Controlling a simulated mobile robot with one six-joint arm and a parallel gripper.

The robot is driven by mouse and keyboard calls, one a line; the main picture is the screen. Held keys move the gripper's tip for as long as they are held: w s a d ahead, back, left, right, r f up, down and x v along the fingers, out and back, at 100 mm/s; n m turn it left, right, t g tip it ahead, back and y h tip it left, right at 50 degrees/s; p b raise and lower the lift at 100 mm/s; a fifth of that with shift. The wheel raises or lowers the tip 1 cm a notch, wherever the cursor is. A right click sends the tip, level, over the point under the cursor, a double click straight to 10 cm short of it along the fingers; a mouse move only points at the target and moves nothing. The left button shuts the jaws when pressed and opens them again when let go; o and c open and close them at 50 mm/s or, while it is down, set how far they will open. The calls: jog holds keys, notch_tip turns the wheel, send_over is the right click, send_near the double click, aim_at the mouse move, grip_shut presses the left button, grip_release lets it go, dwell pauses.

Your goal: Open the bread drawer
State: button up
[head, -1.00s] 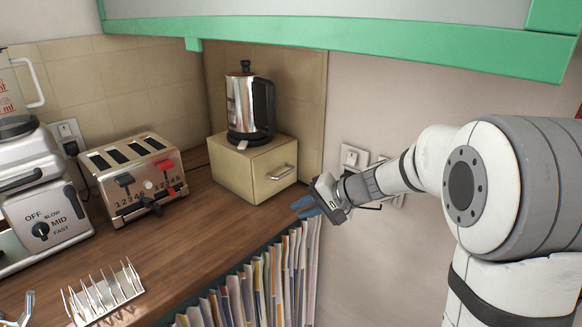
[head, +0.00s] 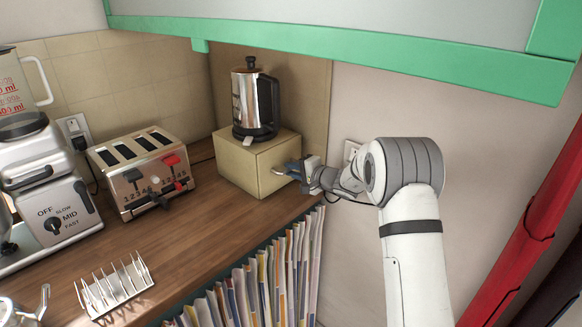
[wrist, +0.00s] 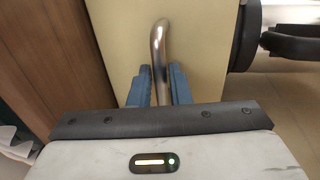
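The bread drawer is a cream-coloured box (head: 240,170) with a metal bar handle on its front, standing in the back corner of the wooden counter. It looks closed in the head view. Its front also shows in the wrist view (wrist: 205,50). My gripper (head: 285,170) is at the handle. In the wrist view, the blue fingers of my gripper (wrist: 159,85) stand on either side of the bar handle (wrist: 158,45), open, with little room between them and the bar. The handle's near end is hidden by my gripper.
A steel kettle (head: 255,102) stands on top of the box. A toaster (head: 142,170), a blender base (head: 55,215) and a toast rack (head: 115,288) are to the left. Files (head: 265,275) stand below the counter edge. A green-edged cupboard (head: 370,57) hangs above.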

jog(key=shift+w+a+f, duration=0.15)
jog(key=shift+w+a, duration=0.25)
jog(key=shift+a, duration=0.15)
grip_shut()
